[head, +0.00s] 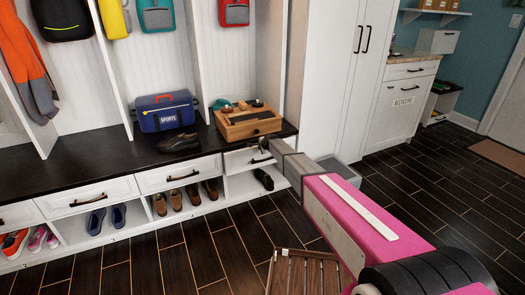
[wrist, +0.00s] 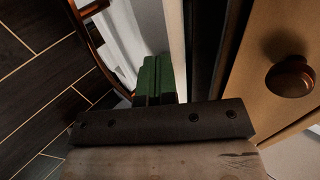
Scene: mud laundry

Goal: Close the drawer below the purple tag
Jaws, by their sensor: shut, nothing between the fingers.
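No purple tag can be made out in either view. White bench drawers with dark handles run under the black bench top; they include a left drawer (head: 90,196), a middle drawer (head: 180,173) and a right drawer (head: 240,160). In the wrist view the shut green fingers of my gripper (wrist: 158,78) point toward a white front, beside a curved dark handle (wrist: 92,45).
A wooden box (head: 240,130) with a round knob (wrist: 290,78) sits on the bench top (head: 75,160) close to my gripper. A blue bag (head: 166,112) and dark shoes stand left of it. Shoes fill cubbies below. A slatted wooden piece (head: 295,272) stands on the floor.

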